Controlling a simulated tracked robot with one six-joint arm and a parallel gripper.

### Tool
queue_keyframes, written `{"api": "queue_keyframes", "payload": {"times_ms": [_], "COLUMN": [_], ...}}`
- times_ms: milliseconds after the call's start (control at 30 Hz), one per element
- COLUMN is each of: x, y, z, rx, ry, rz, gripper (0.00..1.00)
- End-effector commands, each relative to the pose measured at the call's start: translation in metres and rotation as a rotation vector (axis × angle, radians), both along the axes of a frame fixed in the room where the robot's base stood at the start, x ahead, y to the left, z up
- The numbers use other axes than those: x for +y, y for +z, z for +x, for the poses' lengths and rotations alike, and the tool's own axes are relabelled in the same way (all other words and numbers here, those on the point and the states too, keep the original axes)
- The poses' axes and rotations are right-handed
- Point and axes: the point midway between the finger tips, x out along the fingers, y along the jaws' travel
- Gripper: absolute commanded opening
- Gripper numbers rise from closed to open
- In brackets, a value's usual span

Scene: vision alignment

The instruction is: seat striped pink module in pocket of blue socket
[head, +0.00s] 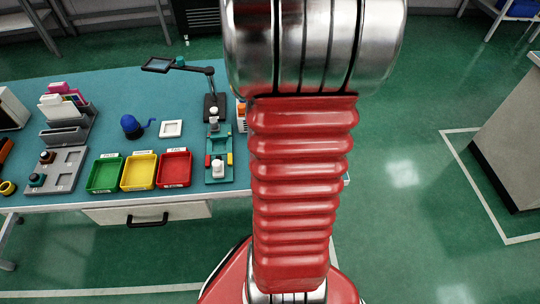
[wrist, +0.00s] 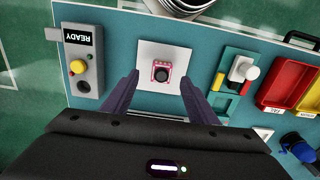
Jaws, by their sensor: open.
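A small pink piece with a round black centre (wrist: 161,72) lies on a white square plate (wrist: 150,50) in the wrist view; its stripes are too small to tell. My gripper (wrist: 159,82) is open and empty, with one dark finger on each side of the pink piece in the picture; I cannot tell the height between them. The head view hides my gripper and this plate behind my arm. A magenta piece (head: 77,98) sits in a grey rack at the table's left. No blue socket shows clearly; a round blue object (head: 132,127) stands mid-table.
Green (head: 105,174), yellow (head: 139,172) and red (head: 174,168) trays line the front edge. A green fixture with a white knob (wrist: 240,70) stands right of the plate. A READY button box (wrist: 80,62) stands left. A lamp arm (head: 212,88) rises behind.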

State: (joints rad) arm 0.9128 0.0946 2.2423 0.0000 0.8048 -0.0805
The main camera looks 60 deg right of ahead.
Motion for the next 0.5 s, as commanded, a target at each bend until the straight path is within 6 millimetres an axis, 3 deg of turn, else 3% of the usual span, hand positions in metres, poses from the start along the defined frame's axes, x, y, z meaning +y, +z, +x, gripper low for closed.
{"api": "queue_keyframes", "payload": {"times_ms": [500], "x": [0.0008], "y": [-0.0115], "z": [0.0003], "rx": [0.001], "ry": [0.001], "rz": [0.001], "gripper": [0.53]}}
